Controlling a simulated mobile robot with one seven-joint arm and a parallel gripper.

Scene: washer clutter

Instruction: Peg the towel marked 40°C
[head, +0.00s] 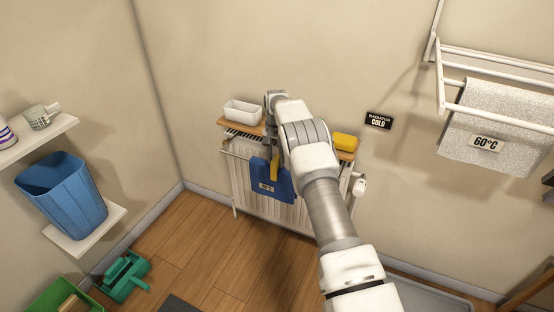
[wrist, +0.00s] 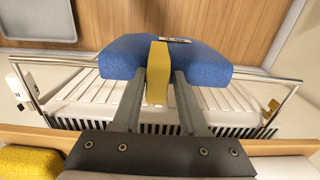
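A blue towel (head: 284,183) hangs over the rail in front of the white radiator, with a small tag (head: 267,188) whose marking is too small to read surely. In the wrist view the towel (wrist: 112,57) lies folded over the rail. A yellow peg (head: 274,172) is at the towel; in the wrist view the peg (wrist: 157,75) stands across the towel's middle. My gripper (wrist: 160,78) has one finger on each side of the peg. I cannot tell whether the fingers press on it. In the head view my gripper (head: 272,140) is partly hidden by my arm.
A grey towel (head: 500,115) marked 60°C hangs on a wall rack at right. A wooden shelf (head: 227,122) above the radiator holds a white container (head: 243,113) and a yellow block (head: 345,142). A sign (head: 378,120) reads "radiator cold". A blue bin (head: 62,195) stands at left.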

